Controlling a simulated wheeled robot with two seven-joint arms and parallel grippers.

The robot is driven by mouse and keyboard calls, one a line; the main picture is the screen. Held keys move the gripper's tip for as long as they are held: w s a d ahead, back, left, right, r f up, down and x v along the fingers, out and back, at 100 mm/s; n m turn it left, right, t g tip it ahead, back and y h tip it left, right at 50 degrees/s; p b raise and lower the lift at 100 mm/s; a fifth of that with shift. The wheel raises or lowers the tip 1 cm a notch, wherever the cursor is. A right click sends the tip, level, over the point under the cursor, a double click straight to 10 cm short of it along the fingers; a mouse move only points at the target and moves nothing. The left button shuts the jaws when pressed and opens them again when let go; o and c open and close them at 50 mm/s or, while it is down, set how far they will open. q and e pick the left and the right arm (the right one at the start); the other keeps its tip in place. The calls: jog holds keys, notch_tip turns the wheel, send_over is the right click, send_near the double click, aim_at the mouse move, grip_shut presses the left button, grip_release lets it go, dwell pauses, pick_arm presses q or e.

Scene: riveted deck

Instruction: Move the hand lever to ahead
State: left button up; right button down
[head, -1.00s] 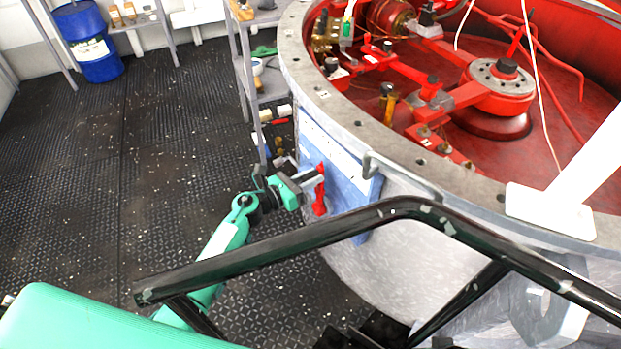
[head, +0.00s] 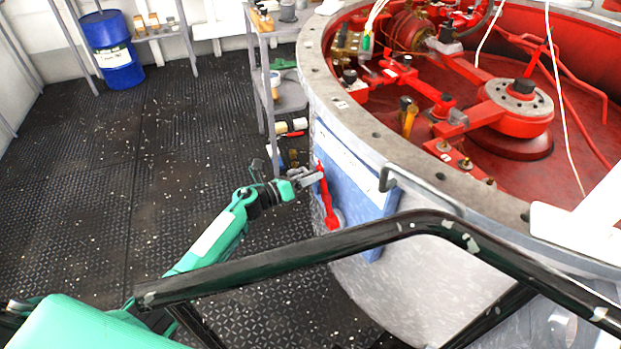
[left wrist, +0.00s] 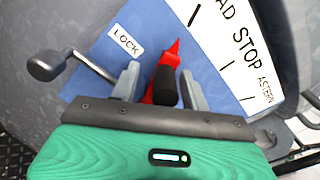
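The red hand lever (head: 327,198) stands on a blue panel (head: 360,205) on the side of the large drum. In the head view its upper end leans left of its pivot. My left gripper (head: 311,178) is at that upper end. In the left wrist view the gripper (left wrist: 160,88) has its fingers apart, with the lever's black grip (left wrist: 165,87) between them, closer to the right finger. The red part (left wrist: 174,54) points up past it. A white scale (left wrist: 235,50) reads "AD", "STOP" and "ASTERN"; its first letters are cut off. My right gripper is out of view.
A grey handle with a round knob (left wrist: 46,66) sits beside the "LOCK" label (left wrist: 127,42). A grey bracket (head: 387,177) juts from the drum (head: 410,250). A black rail (head: 300,247) crosses in front.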

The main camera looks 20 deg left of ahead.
pick_arm(q)
jog(key=shift+s, duration=0.15)
jog(key=v, duration=1.3)
jog(key=shift+s+a, duration=0.2)
jog(key=shift+a, duration=0.05)
